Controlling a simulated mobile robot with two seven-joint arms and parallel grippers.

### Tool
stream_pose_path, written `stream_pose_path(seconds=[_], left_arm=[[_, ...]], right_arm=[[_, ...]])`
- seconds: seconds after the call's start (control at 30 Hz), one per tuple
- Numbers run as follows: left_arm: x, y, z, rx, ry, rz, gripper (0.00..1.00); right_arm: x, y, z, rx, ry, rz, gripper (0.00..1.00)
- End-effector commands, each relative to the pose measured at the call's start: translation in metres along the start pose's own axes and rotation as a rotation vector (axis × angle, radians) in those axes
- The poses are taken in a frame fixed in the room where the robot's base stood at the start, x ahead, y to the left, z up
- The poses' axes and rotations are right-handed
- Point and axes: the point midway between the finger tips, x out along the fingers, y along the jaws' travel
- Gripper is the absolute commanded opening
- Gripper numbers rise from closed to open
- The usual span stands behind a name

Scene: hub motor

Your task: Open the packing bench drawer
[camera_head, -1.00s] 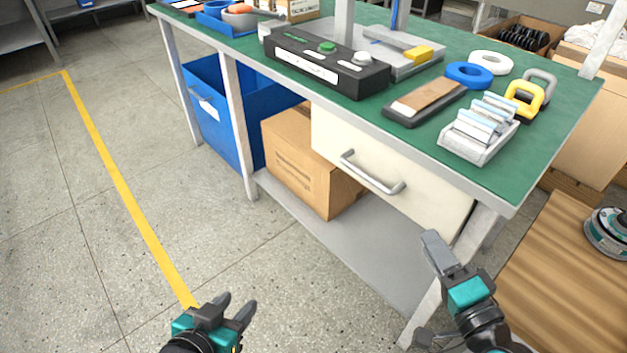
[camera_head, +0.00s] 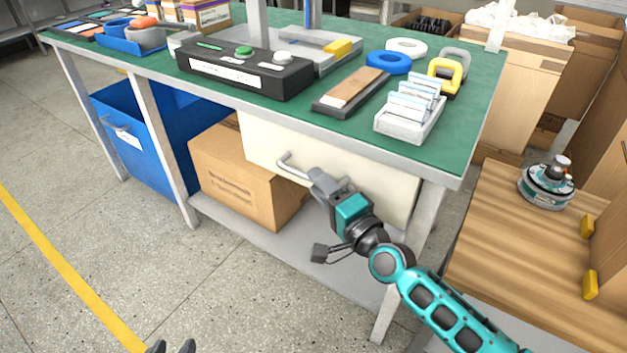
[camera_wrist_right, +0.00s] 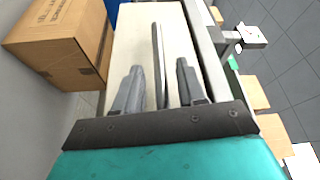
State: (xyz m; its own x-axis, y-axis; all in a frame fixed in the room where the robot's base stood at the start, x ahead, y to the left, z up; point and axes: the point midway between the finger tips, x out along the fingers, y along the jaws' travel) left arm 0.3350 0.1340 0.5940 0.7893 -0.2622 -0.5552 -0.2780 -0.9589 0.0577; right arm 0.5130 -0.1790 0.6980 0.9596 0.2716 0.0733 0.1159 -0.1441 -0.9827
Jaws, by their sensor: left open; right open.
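The cream drawer (camera_head: 262,146) is under the right part of the packing bench (camera_head: 300,122) and looks shut. Its grey bar handle (camera_head: 288,168) sticks out at the front, with its right part hidden behind my right gripper (camera_head: 318,180). In the right wrist view the handle (camera_wrist_right: 158,62) runs between the two open fingers of my right gripper (camera_wrist_right: 160,85), with a gap on both sides. The drawer front (camera_wrist_right: 138,45) lies beyond it. My left gripper (camera_head: 171,347) shows only its fingertips at the bottom edge, apart and empty.
A cardboard box (camera_head: 240,175) sits on the lower shelf left of the drawer, with a blue bin (camera_head: 165,130) further left. A wooden surface (camera_head: 500,235) with a round motor (camera_head: 547,185) stands at the right. The floor before the bench is clear.

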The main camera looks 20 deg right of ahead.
Motion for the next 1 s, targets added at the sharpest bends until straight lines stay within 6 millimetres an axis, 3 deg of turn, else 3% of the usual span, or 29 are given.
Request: stream_pose_path(seconds=[0.2,0.53,1.0], left_arm=[[0.001,-0.001,-0.002,0.001,0.006,-0.001,0.43],[0.000,-0.001,-0.004,0.001,0.010,-0.001,0.43],[0.002,-0.001,0.000,0.000,0.000,-0.001,0.43]], right_arm=[[0.022,0.001,0.000,0.000,0.001,0.000,0.40],[0.025,0.000,0.000,-0.001,-0.001,0.001,0.40],[0.025,0.000,0.000,-0.001,0.000,0.001,0.00]])
